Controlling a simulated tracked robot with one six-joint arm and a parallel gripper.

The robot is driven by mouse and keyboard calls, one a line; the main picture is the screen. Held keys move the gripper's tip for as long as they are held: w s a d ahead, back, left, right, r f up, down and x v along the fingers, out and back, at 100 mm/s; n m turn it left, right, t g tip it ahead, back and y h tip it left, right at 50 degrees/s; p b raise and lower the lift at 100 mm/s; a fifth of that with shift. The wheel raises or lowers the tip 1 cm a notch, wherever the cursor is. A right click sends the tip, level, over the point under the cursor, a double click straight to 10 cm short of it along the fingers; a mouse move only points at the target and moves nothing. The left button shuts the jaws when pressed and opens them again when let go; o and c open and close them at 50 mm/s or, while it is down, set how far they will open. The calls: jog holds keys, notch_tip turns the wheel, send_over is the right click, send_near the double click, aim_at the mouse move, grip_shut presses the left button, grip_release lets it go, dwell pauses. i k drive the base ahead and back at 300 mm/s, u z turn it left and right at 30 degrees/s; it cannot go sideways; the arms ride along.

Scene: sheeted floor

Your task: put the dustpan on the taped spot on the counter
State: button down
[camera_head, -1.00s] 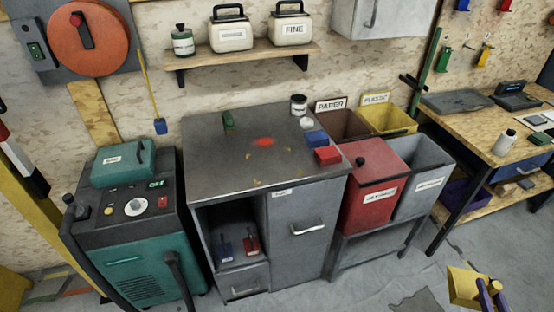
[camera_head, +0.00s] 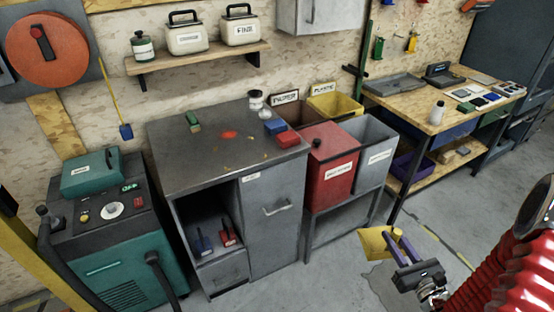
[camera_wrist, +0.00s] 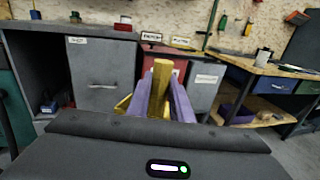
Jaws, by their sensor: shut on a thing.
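My gripper (camera_head: 400,242), with purple fingers, is shut on the handle of a yellow dustpan (camera_head: 375,243). It holds the dustpan above the floor, in front of and to the right of the grey counter (camera_head: 180,165). In the wrist view the yellow handle (camera_wrist: 162,84) stands between the purple fingers (camera_wrist: 162,100); most of the pan is hidden behind them. Small yellow tape marks (camera_head: 222,150) show on the counter top, near a red patch (camera_head: 229,134).
A workbench (camera_head: 440,105) is farther right.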

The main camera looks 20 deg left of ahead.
aim_at(240, 151)
jog(key=u, duration=0.5)
jog(key=k, duration=0.45)
jog(key=u, duration=0.85)
jog(key=k, duration=0.6)
jog(key=u, duration=0.65)
jog(key=i, duration=1.45)
jog(key=z, duration=0.55)
